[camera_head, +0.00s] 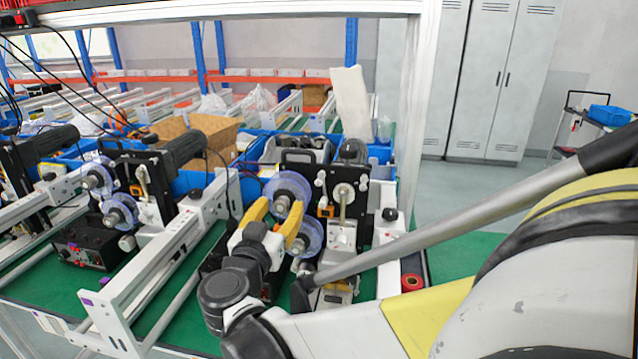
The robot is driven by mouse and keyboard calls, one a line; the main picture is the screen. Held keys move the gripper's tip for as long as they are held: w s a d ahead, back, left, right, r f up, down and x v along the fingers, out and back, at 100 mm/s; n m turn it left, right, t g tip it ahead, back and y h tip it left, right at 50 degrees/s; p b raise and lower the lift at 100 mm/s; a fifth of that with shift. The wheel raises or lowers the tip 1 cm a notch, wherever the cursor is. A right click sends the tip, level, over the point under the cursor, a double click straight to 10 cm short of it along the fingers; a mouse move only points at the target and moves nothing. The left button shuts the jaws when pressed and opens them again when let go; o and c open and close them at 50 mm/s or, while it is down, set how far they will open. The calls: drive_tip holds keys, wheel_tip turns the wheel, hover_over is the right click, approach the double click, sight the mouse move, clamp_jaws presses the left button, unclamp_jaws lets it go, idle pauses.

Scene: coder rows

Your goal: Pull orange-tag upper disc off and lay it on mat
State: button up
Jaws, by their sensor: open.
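A clear bluish upper disc (288,186) is on the nearer coder machine (347,205), above a similar lower disc (311,236). Small orange parts show on this machine (327,211) and on the left one; I cannot tell which is the tag. My gripper (280,206) has yellow fingers spread apart, in front of the upper disc and overlapping its lower part in the view. Nothing shows held between them; whether they touch the disc is unclear. My gripper and wrist hide part of the lower disc and machine base. A green mat-like surface (445,279) covers the bench.
A second coder machine (150,185) with two discs (120,212) stands at left. A white rail frame (160,262) runs between the machines. Blue bins and a cardboard box (215,133) stand behind.

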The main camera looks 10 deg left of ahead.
sight(279, 209)
clamp_jaws()
drive_tip(key=shift+s, duration=0.15)
drive_tip(key=shift+s+a, duration=0.15)
drive_tip(key=shift+s, duration=1.2)
drive_tip(key=shift+s+a, duration=0.1)
drive_tip(key=shift+s, duration=1.2)
drive_tip(key=shift+s, duration=0.1)
